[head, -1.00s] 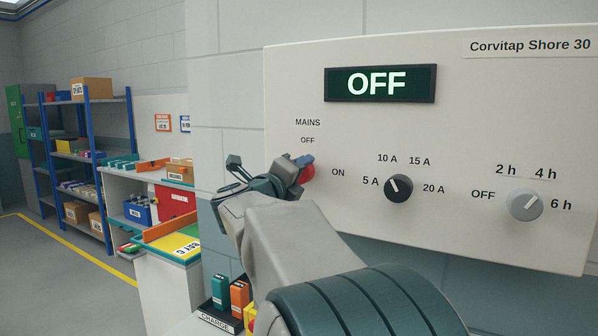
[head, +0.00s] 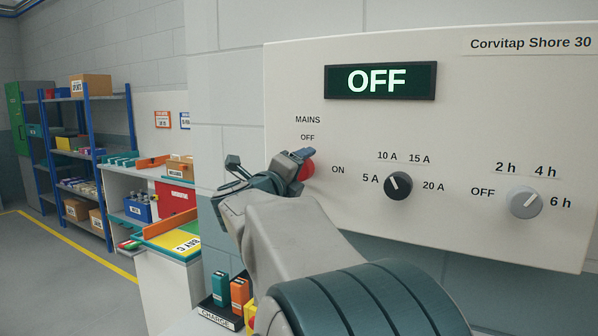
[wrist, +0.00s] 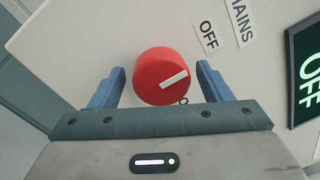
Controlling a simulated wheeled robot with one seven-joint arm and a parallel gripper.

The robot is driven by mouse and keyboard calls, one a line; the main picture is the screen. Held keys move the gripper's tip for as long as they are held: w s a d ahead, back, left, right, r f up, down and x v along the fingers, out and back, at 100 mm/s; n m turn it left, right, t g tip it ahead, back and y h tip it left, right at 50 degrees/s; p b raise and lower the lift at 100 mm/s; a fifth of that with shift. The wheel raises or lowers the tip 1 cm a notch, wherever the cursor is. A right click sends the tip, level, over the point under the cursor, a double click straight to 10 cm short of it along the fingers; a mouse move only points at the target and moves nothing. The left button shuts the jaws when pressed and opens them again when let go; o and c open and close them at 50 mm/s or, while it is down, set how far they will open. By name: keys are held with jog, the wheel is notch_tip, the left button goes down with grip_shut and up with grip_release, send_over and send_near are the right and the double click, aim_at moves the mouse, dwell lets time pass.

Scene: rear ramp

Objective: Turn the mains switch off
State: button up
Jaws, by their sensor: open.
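The mains switch is a round red knob (head: 308,170) at the left of the white panel, partly hidden behind my gripper in the head view. In the wrist view the red knob (wrist: 152,68) shows whole, with a white mark pointing roughly toward the OFF label (wrist: 208,37). My gripper (wrist: 160,70) is open, with one blue finger on each side of the knob and a small gap showing at both sides. The display (head: 380,80) on the panel reads OFF.
To the right on the panel (head: 450,130) are a black current knob (head: 398,186) pointing between 5 A and 10 A, and a grey timer knob (head: 525,202). A bench (head: 165,285) and blue shelving (head: 85,150) stand at the left. Charging batteries (head: 240,291) sit below my arm.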

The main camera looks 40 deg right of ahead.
jog(key=b+v, duration=0.1)
jog(key=v, duration=1.3)
jog(key=shift+b, duration=0.3)
jog(key=shift+w, duration=0.1)
jog(key=w+a+n+t+y+p, duration=0.3)
jog(key=w+a+n+t+y, duration=0.55)
jog(key=n, duration=0.65)
jog(key=s+a+f+n+y+p, duration=0.2)
jog(key=a+f+n+y, duration=0.5)
jog(key=a+n+y, duration=0.15)
jog(key=s+a+f+n+g+y+p, duration=0.2)
jog(key=s+a+f+n+g, duration=0.1)
jog(key=s+f+n+g, duration=0.45)
jog(key=s+d+f+n+g+h+p, duration=0.1)
jog(key=s+d+f+n+g, duration=0.2)
jog(key=s+f, duration=0.7)
jog(key=s+n+g, duration=0.2)
jog(key=shift+s+g+h, duration=0.3)
jog(key=shift+s, duration=0.05)
